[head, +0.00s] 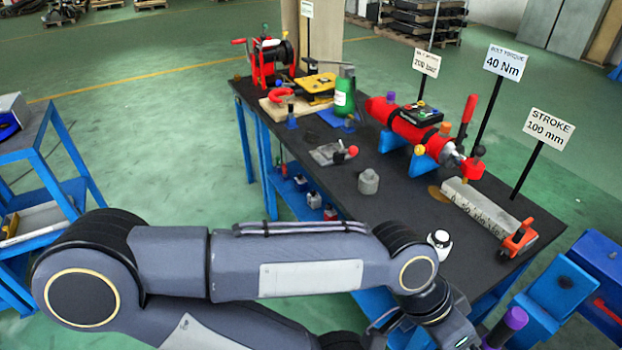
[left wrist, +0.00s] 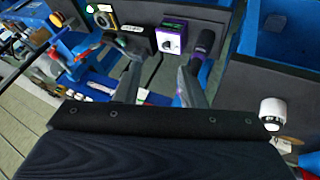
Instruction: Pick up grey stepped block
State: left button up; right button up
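A small grey block (head: 368,181) with a narrower top stands upright on the dark workbench (head: 330,200) in the head view; it may be the stepped block. A long pale grey bar (head: 485,207) with writing lies further right on the same bench. My left arm reaches across the front of the head view, and its gripper is largely out of sight at the lower edge. In the left wrist view my left gripper (left wrist: 160,88) has its two fingers apart with nothing held between them. It is off the bench's near right side, away from the grey block. My right gripper is not seen.
A red cylinder unit (head: 405,125) on blue supports stands behind the grey block. A flat grey plate (head: 332,153) lies left of it. Signs on posts, such as the stroke sign (head: 550,127), rise at the right. Blue bins (head: 555,290) stand at the lower right.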

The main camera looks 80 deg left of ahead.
aim_at(368, 181)
jog(key=u, duration=2.2)
jog(key=i+j+z, duration=0.1)
jog(key=j, duration=0.25)
jog(key=i+j, duration=0.2)
jog(key=j, duration=0.2)
jog(key=i+j+z, duration=0.1)
jog(key=i+j, duration=0.15)
jog(key=i+j+z, duration=0.1)
jog(key=i+j, duration=0.15)
jog(key=j, duration=0.15)
jog(key=i+j+z, duration=0.1)
jog(key=j, duration=0.25)
jog(key=i+j+z, duration=0.1)
jog(key=i+j, duration=0.2)
jog(key=i+j+z, duration=0.1)
jog(key=j, duration=0.35)
jog(key=i+l, duration=0.05)
jog(key=i, duration=0.05)
